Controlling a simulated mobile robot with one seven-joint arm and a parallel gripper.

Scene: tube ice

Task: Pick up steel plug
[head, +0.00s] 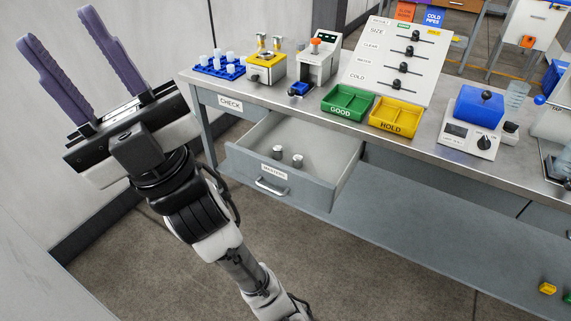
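Two small steel-grey cylinders stand in the open drawer (330,150), whose front label seems to read "MASTERS". One cylinder (277,151) is nearer the left, and the other (297,160) is just to its right and apart from it. They look alike, and I cannot tell which is the steel plug. My gripper (58,28) is at the upper left, raised with its two purple fingers pointing up and spread apart. It is open and empty, well to the left of the drawer and touching nothing.
On the bench (425,135) above the drawer stand a blue rack (219,66) of white tubes, a yellow-topped device (266,67), a green GOOD tray (346,103), a yellow HOLD tray (395,115) and a scale (467,140). A wall is at the left. The floor before the drawer is clear.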

